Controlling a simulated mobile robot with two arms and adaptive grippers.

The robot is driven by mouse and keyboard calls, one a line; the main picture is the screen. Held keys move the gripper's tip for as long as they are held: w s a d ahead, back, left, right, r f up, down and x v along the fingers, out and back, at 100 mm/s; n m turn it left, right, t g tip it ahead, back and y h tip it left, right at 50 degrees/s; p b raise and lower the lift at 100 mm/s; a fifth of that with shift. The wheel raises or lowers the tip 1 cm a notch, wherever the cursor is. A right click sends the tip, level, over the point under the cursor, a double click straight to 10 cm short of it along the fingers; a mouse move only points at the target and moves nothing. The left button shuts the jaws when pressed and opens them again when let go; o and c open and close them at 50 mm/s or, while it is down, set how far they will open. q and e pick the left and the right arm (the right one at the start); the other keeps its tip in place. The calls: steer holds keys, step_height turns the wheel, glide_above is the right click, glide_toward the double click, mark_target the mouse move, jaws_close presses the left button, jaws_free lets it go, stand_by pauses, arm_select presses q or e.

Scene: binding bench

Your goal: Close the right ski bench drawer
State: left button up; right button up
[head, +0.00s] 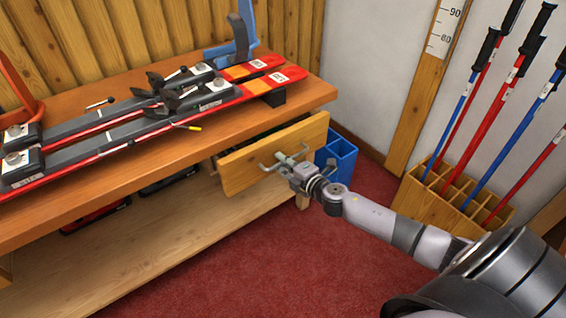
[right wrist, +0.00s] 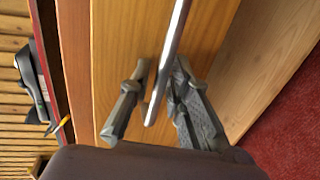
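The right drawer (head: 240,172) of the wooden ski bench (head: 90,218) stands partly open under the bench top's right end, its inside showing as a dark gap behind the front. Its wooden front also shows in the right wrist view (right wrist: 115,50). A metal bar handle (right wrist: 172,50) is fixed to the front. My right gripper (head: 287,162) is at this handle. In the right wrist view its fingers (right wrist: 160,80) are apart, one on each side of the bar, with a gap on the left side. My left gripper is not in view.
Two red skis (head: 225,92) lie clamped on the bench top, with a yellow-handled tool (head: 190,127) beside them. A blue bin (head: 340,155) stands just right of the drawer. A wooden rack (head: 430,192) holds several ski poles. Red carpet in front is free.

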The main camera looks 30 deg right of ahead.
steer(key=shift+c, duration=0.2)
jaws_close()
stand_by(0.4)
